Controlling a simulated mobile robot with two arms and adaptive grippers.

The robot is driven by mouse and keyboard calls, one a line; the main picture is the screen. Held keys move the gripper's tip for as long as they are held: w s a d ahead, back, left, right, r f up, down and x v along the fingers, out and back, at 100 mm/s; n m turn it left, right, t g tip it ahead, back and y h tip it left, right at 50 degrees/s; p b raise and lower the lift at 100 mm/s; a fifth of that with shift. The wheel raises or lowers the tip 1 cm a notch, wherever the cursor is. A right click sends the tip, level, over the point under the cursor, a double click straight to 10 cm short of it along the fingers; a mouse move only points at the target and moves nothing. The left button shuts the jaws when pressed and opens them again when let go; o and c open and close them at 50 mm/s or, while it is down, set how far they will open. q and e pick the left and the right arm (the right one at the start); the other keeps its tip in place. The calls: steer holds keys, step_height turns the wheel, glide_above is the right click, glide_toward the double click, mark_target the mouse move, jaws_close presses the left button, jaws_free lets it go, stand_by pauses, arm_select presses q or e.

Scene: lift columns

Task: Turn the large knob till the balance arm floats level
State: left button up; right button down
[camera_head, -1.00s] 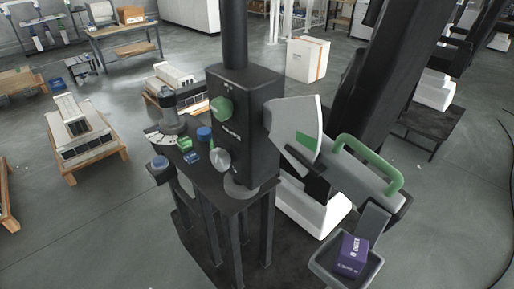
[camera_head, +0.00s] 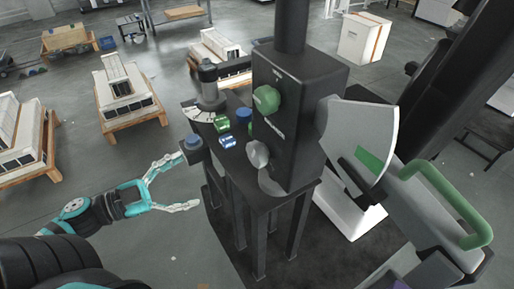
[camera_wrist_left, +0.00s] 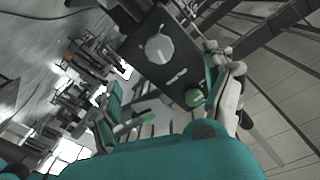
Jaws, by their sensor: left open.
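The black box housing (camera_head: 302,120) bears a green round knob (camera_head: 266,99) and a silver round knob (camera_head: 257,154) below it. The silver knob (camera_wrist_left: 159,49) and green knob (camera_wrist_left: 194,97) also show in the left wrist view, where the silver one looks larger. The grey balance arm (camera_head: 415,215) with its green handle (camera_head: 450,198) slopes down to the right, beside a grey plate (camera_head: 345,130) with a green mark (camera_head: 370,160). My left gripper (camera_head: 181,183) is open and empty, left of the housing and apart from both knobs. My right gripper is out of view.
The black stand's table (camera_head: 262,196) holds a dial post (camera_head: 208,85), a blue-topped knob (camera_head: 193,142) and small green and blue blocks (camera_head: 228,141). White machines on wooden pallets (camera_head: 128,90) stand beyond. The floor between them is clear.

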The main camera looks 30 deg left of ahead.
arm_select(q)
steer(key=p, duration=0.1)
glide_toward(252, 156)
steer(key=shift+h, duration=0.3)
steer(key=p+x, duration=0.1)
steer(key=x, duration=0.6)
steer(key=p+x, duration=0.1)
steer(key=x, duration=0.2)
steer(key=shift+w+f+p, duration=0.3)
steer(key=shift+w+p, duration=0.05)
steer(key=shift+w, duration=0.05)
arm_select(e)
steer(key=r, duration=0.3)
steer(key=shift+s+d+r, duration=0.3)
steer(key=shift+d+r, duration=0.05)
arm_select(q)
steer(key=c, duration=1.2)
steer(key=shift+o, duration=0.2)
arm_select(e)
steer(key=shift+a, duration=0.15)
arm_select(q)
steer(key=shift+m, duration=0.4)
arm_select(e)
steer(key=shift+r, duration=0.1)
